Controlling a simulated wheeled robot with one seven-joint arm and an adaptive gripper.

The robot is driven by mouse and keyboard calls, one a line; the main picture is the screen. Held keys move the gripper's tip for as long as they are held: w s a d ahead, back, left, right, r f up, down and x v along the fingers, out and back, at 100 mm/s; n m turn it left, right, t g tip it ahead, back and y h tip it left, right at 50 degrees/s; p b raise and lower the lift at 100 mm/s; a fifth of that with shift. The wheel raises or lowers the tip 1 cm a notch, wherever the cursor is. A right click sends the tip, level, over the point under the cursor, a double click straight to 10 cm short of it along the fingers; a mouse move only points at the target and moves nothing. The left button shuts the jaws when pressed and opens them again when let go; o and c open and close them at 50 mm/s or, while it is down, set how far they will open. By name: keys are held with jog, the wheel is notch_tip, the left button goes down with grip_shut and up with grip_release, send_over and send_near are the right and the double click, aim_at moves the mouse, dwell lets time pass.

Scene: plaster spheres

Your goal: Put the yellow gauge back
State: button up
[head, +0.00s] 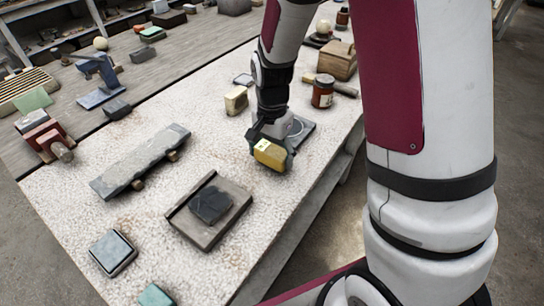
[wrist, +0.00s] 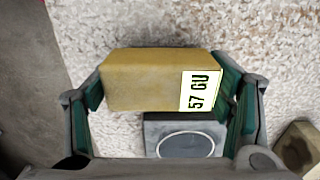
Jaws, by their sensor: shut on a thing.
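The yellow gauge (head: 269,155) is a yellow block with a white label on one end. In the wrist view the gauge (wrist: 145,80) lies across between the green-padded fingers, and its label reads "57 GU". My gripper (head: 272,146) is shut on it, with one finger at each end. A grey plate (head: 301,130) with a pale ring lies on the table beside the gauge, partly hidden by my gripper. In the wrist view the plate (wrist: 185,128) shows just below the gauge. I cannot tell how high the gauge is above the table.
A tan block (head: 236,100) stands left of my arm, and a brown jar (head: 322,91) stands right of it. A dark slab on a wooden tray (head: 188,228) and a long stone slab (head: 140,163) lie nearer.

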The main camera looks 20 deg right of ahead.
jog(key=shift+f, duration=0.75)
jog(key=shift+f, duration=0.1)
jog(key=o, duration=1)
jog(key=shift+f, duration=0.1)
jog(key=shift+o, duration=0.2)
